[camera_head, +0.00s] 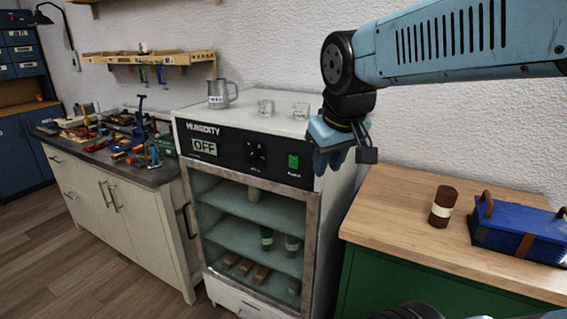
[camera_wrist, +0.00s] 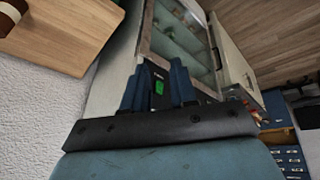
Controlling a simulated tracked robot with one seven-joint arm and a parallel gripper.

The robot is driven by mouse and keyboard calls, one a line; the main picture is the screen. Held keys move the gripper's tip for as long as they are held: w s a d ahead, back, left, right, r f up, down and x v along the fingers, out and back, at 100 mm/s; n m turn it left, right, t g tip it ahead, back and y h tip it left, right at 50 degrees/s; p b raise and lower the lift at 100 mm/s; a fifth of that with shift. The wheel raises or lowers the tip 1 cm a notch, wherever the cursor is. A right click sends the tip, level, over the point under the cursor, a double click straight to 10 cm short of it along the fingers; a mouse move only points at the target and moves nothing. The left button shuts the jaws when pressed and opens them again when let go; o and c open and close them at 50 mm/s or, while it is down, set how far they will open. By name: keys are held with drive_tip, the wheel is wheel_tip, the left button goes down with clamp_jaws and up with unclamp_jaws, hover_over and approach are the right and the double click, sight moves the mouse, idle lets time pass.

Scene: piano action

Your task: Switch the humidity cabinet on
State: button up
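The humidity cabinet (camera_head: 305,205) stands in the middle of the head view, with a glass front and a black top panel. Its display (camera_head: 204,147) reads OFF. A green switch (camera_head: 293,161) sits at the panel's right end, and a dark knob (camera_head: 256,152) is left of it. My gripper (camera_head: 329,165) hangs just right of the switch in the picture, over the panel's right edge. In the wrist view my gripper (camera_wrist: 159,88) has its two blue fingers apart with nothing held, and the green switch (camera_wrist: 159,87) shows between them. Contact with the panel is not visible.
A metal jug (camera_head: 221,94) and two small cups stand on the cabinet top. On the right, a wooden-topped bench (camera_head: 400,215) carries a brown cylinder (camera_head: 443,206) and a blue toolbox (camera_head: 520,230). A cluttered workbench (camera_head: 120,170) stands left. Floor is clear at lower left.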

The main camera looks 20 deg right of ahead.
drive_tip(key=w+n, duration=0.1)
drive_tip(key=w, duration=0.1)
drive_tip(key=w+a+n, duration=0.1)
drive_tip(key=w, duration=0.2)
drive_tip(key=w+a+n+g, duration=0.1)
drive_tip(key=w, duration=0.2)
drive_tip(key=shift+r+n+h, duration=0.3)
drive_tip(key=shift+r+h, duration=0.05)
drive_tip(key=shift+h, duration=0.05)
clamp_jaws()
drive_tip(key=w+a+f+n+g+h, duration=0.1)
drive_tip(key=w+a+n, duration=0.2)
drive_tip(key=w, duration=0.6)
drive_tip(key=shift+w+a+f+n, duration=0.2)
drive_tip(key=shift+w+a+n, duration=0.1)
drive_tip(key=shift+n, duration=0.1)
